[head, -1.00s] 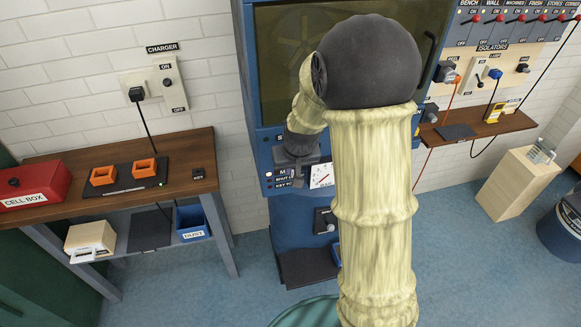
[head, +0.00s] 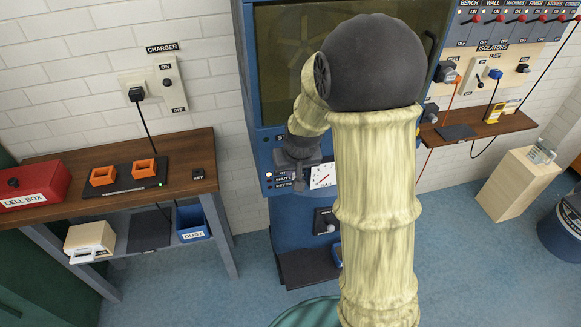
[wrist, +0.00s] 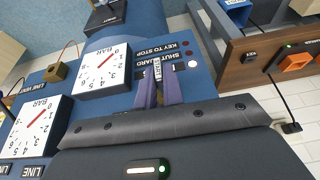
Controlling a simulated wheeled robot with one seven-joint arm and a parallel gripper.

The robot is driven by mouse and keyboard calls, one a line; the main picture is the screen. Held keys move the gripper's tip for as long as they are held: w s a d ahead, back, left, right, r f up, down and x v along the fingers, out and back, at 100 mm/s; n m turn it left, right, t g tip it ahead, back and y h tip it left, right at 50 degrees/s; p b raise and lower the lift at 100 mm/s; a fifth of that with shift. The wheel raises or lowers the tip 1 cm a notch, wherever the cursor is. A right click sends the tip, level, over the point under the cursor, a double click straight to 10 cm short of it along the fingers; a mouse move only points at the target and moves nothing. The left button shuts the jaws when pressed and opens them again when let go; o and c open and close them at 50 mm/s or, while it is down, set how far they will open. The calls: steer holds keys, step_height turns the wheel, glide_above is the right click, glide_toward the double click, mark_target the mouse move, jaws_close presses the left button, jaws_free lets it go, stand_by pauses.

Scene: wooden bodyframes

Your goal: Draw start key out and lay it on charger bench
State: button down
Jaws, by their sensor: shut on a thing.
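My gripper (wrist: 160,88) is shut on the start key (wrist: 157,70), a small pale tagged piece between the purple fingertips in the wrist view. It is at the blue machine's panel, by the "SHUT GUARD" and "KEY TO STOP" labels. Whether the key is still in its lock or clear of it cannot be told. In the head view my gripper (head: 299,178) is in front of the panel, with the key hidden. The wooden charger bench (head: 60,165) stands at the left, under the CHARGER sign.
The bench holds a red cell box (head: 35,185), a black mat (head: 138,185) with two orange holders (head: 103,176), and a small black block (head: 198,173). Bare wood shows around the mat. White-faced gauges (wrist: 104,66) sit beside my gripper on the machine.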

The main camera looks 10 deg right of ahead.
steer(key=shift+s, duration=0.2)
steer(key=shift+s+b, duration=0.3)
steer(key=shift+s, duration=0.8)
steer(key=s+f, duration=0.2)
steer(key=f, duration=1.7)
steer(key=s+f, duration=0.2)
steer(key=f, duration=1.7)
steer(key=shift+w, duration=0.1)
